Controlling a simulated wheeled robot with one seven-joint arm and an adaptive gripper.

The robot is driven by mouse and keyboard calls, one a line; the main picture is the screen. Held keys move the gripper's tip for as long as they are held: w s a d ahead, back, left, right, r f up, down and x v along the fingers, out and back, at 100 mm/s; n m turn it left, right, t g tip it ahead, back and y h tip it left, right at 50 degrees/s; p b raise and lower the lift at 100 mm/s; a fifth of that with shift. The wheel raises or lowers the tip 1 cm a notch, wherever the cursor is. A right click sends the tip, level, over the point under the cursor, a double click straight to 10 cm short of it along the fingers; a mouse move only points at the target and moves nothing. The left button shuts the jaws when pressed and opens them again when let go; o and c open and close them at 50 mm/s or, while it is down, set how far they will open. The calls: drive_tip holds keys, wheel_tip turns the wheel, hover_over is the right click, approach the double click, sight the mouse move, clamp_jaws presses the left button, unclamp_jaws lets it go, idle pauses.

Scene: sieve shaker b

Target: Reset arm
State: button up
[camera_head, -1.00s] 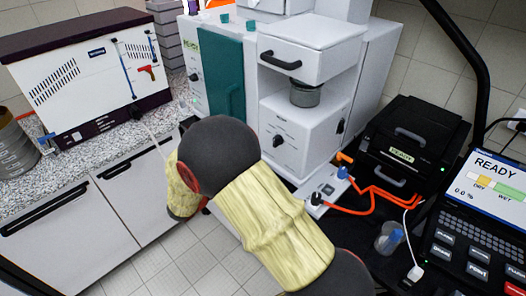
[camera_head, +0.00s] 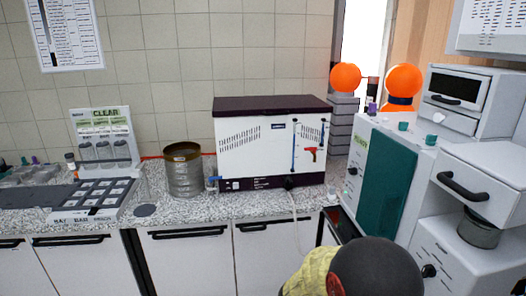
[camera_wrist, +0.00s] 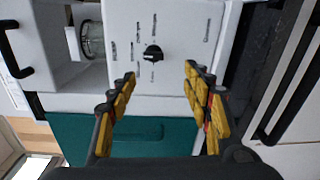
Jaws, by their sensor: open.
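My gripper (camera_wrist: 160,80) shows in the wrist view with its two yellow-and-black fingers spread wide apart and nothing between them. Beyond the fingers is the white front of a machine with a black knob (camera_wrist: 153,53). A teal door (camera_wrist: 120,135) lies below the fingers in that view. In the head view my arm, in a yellow sleeve with a dark joint, shows at the bottom right, in front of the cabinets. The gripper itself is hidden in the head view.
A metal sieve stack (camera_head: 184,172) stands on the granite counter (camera_head: 165,209), left of a white box with a dark lid (camera_head: 270,148). A machine with a teal door (camera_head: 388,185) and a white machine (camera_head: 490,175) stand at right. A button panel (camera_head: 97,198) lies at left.

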drive_tip(key=s+a+f+n+g+y, duration=0.1)
drive_tip(key=s+a+f+g+y, duration=0.2)
drive_tip(key=s, duration=0.4)
drive_tip(key=s+a+f+g+y, duration=0.2)
drive_tip(key=s+f+y, duration=0.2)
drive_tip(key=s+y, duration=0.15)
drive_tip(key=s+a+r+t+y, duration=0.25)
drive_tip(key=s+a+y, duration=0.25)
drive_tip(key=a, duration=0.3)
drive_tip(key=s+a+r+m+t+y, duration=0.1)
drive_tip(key=a+r+t+y, duration=0.1)
drive_tip(key=r, duration=0.5)
drive_tip(key=s+a+r+m+t+y, duration=0.1)
drive_tip(key=a+r+t, duration=0.3)
drive_tip(key=r, duration=0.4)
drive_tip(key=shift+s+a+m+y, duration=0.25)
drive_tip(key=shift+s+m+y, duration=0.15)
drive_tip(key=shift+m+y, duration=0.2)
drive_tip(key=shift+t, duration=0.25)
drive_tip(key=shift+c, duration=0.8)
